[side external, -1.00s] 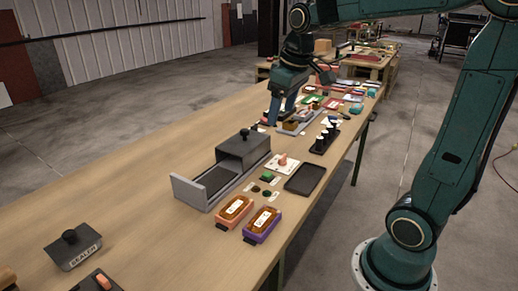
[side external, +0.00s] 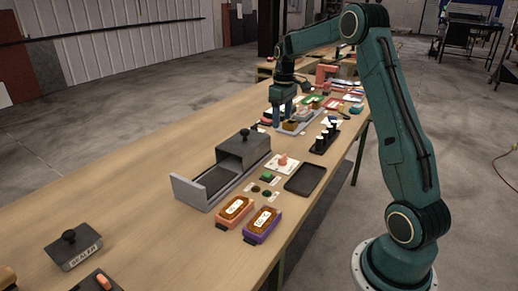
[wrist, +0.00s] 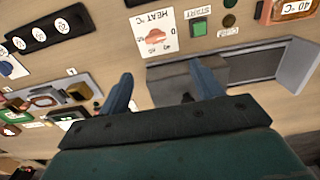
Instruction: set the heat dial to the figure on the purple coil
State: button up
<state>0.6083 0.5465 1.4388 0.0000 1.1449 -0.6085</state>
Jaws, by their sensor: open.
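The heat dial (side external: 283,160) is a salmon-coloured knob on a white card, standing beside the dark-lidded machine. In the wrist view the dial (wrist: 155,37) sits on the card marked HEAT °C, upside down; its setting is too small to read. The purple coil (side external: 262,225) lies at the table's front edge with a white label, whose figure I cannot read. An orange coil (side external: 235,211) lies to its left; in the wrist view an orange-cased coil (wrist: 288,12) has a label that looks like 40 °C. My gripper (side external: 282,121) is open and empty, farther back than the dial.
The conveyor machine (side external: 243,150) with its raised end plate stands left of the dial. START and another button (wrist: 228,20) are near the dial.

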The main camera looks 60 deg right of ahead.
aim_at(282, 156)
jog(key=shift+d+f, duration=0.45)
jog(key=shift+d, duration=0.1)
jog(key=shift+f, duration=0.1)
notch_tip(282, 156, down, 14)
jog(key=shift+r, duration=0.2)
dwell(0.4)
jog(key=c, duration=1)
